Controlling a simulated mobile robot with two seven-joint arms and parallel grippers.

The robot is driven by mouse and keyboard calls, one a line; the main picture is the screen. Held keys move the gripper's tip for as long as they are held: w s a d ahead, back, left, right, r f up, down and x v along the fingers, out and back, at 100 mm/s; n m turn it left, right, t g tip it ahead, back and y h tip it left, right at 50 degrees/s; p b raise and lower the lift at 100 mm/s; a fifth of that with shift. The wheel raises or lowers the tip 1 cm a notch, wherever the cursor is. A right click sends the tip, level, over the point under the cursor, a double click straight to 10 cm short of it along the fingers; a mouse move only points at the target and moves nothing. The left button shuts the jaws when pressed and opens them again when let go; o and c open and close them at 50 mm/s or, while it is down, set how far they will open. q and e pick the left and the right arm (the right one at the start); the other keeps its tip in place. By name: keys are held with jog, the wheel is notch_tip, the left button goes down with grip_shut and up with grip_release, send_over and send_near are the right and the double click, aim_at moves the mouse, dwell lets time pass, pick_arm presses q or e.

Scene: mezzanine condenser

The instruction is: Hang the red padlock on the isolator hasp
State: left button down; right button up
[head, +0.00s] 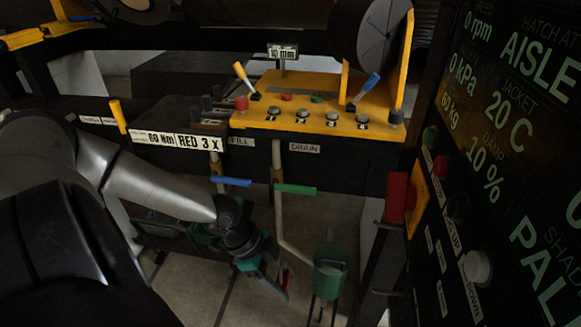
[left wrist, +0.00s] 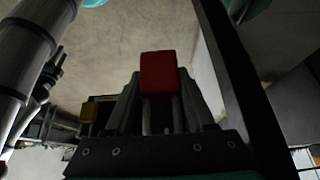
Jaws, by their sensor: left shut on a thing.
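My left gripper (head: 272,280) is low in the middle of the head view, below the yellow control console. It is shut on the red padlock (left wrist: 158,73). In the left wrist view the padlock's red body stands out past the fingers, with its grey shackle legs running back between them. My right gripper is not in view.
The yellow console (head: 310,108) has levers and knobs. Below it are a blue handle (head: 231,182), a green handle (head: 295,189) and a pipe running down. A green bucket (head: 330,272) stands right of my gripper. A dark display panel (head: 510,130) fills the right side.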

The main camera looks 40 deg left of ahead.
pick_arm(q)
jog(key=shift+s+a+r+p, duration=0.1)
jog(key=shift+s+a+p, duration=0.6)
jog(key=shift+a, duration=0.3)
jog(key=shift+s+a+r+p, duration=0.1)
jog(key=shift+s+a+p, duration=0.5)
jog(key=shift+a, duration=0.4)
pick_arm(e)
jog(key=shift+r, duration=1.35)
pick_arm(q)
jog(key=shift+d, duration=0.1)
